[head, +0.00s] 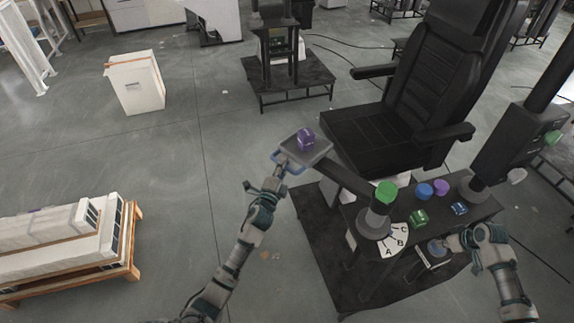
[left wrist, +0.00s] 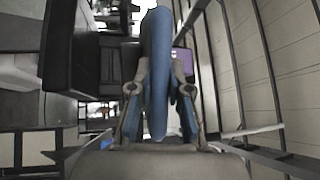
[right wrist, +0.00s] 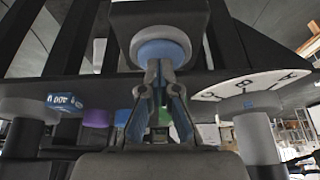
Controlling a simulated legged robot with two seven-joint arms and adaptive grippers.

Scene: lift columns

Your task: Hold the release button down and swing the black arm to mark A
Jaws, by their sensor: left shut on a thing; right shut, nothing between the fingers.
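The black arm (head: 348,178) reaches up-left from a grey pivot with a green cap (head: 385,192) to a tray (head: 318,150) carrying a purple object (head: 306,139). My left gripper (head: 284,166) is shut on the blue handle (left wrist: 158,70) at the tray's edge. The white dial (head: 393,242) lettered A, B, C lies beside the pivot and shows in the right wrist view (right wrist: 250,86). My right gripper (right wrist: 160,68) is shut and empty, its tips at the blue release button (right wrist: 163,50) on a dark box. Whether the button is pressed in, I cannot tell.
Green, blue and purple knobs (head: 441,187) stand on the black bench near the dial. A black seat (head: 372,135) is behind the arm. A pallet of white boxes (head: 70,240) is at the left.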

